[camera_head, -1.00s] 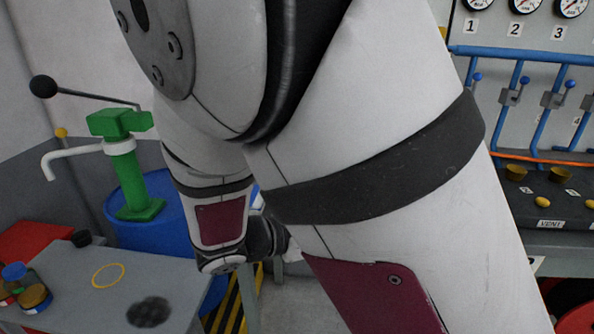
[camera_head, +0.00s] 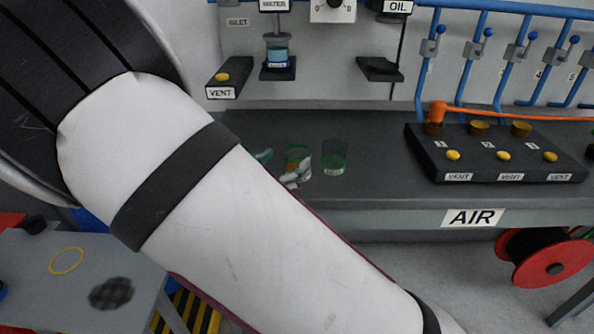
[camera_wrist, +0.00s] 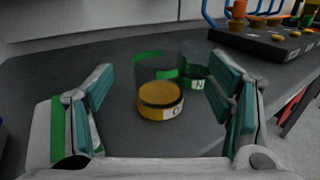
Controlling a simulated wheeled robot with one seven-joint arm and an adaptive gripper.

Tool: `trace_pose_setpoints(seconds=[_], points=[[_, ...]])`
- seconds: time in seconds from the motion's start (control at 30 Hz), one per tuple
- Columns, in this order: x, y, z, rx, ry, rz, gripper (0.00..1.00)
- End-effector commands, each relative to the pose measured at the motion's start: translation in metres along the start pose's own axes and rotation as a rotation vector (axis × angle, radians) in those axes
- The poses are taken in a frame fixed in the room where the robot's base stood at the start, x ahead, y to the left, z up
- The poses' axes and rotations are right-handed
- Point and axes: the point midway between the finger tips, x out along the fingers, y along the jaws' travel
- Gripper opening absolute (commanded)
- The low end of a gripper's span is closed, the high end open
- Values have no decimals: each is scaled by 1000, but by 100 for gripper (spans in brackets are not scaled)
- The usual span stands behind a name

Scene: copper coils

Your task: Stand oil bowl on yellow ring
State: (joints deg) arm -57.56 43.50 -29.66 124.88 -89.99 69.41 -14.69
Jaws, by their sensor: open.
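The oil bowl is a clear, green-tinted glass with yellow-orange oil and a partly visible "O" label. It stands upright on the dark bench in the wrist view (camera_wrist: 160,103), and in the head view (camera_head: 299,154) it is partly hidden by a finger. My gripper (camera_wrist: 163,92) is open. Its two teal-padded fingers are left and right of the oil bowl, with gaps on both sides. In the head view my gripper (camera_head: 279,166) is low at the bench's front part. The yellow ring (camera_head: 50,265) lies empty on the grey table at the lower left.
A green-tinted glass (camera_head: 334,160) stands close to the right of the oil bowl. The valve box (camera_head: 490,165) is further right. A dark round patch (camera_head: 111,293) lies on the grey table (camera_head: 30,300) near the ring. A water jar (camera_head: 277,55) sits on a wall shelf.

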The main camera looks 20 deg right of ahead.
Motion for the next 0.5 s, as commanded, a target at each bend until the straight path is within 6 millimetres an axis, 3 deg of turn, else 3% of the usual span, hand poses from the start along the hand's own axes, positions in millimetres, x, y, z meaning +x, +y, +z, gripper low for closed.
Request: trace_pose_setpoints(seconds=[0.23, 0.5], points=[[15, 0, -2, 1, 0, -2, 74], [52, 0, -5, 1, 0, -2, 74]])
